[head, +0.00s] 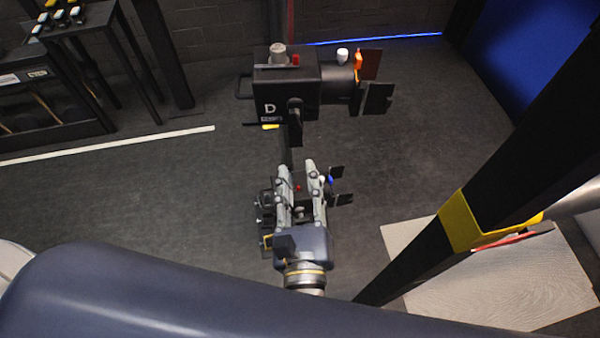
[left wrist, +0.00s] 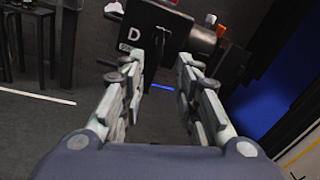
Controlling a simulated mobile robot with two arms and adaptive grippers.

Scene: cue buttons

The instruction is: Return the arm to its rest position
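My left gripper (head: 299,168) is in the lower middle of the head view, its two grey fingers apart with a clear gap and nothing held between them. It also shows in the left wrist view (left wrist: 161,65), with both fingers spread on either side of the picture centre. In the head view the fingers point toward a black stage lamp (head: 285,88) marked "D"; this lamp also shows in the left wrist view (left wrist: 152,28), beyond the fingertips. The distance between fingers and lamp is hard to tell. My right gripper is in neither view.
A black stand with several buttons (head: 60,20) is at the upper left. A black post with a yellow band (head: 462,222) slants across the right side. A pale mat (head: 520,285) lies at the lower right. Open dark floor (head: 180,210) lies left of the gripper.

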